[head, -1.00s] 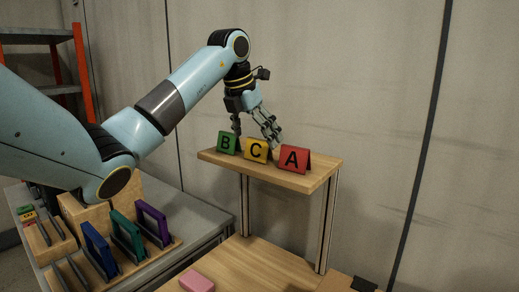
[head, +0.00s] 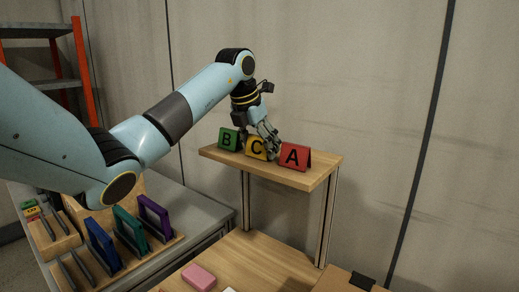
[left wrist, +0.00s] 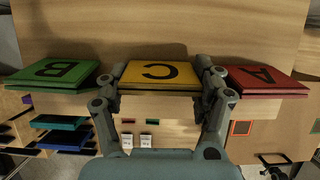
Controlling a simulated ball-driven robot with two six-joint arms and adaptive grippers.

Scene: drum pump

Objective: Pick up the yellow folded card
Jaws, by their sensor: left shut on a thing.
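The yellow folded card (head: 257,147) with a black letter C stands on the raised wooden shelf (head: 215,155), between a green card and a red card. In the left wrist view the yellow card (left wrist: 158,75) lies between the two fingers. My left gripper (head: 262,142) is shut on the yellow card, one finger at each side of it. The card still appears to rest on the shelf. My right gripper is in neither view.
The green card B (head: 229,139) stands close on the left and the red card A (head: 295,157) close on the right. Below are a pink block (head: 198,277) on the wooden table and a rack with blue (head: 102,245), teal and purple panels.

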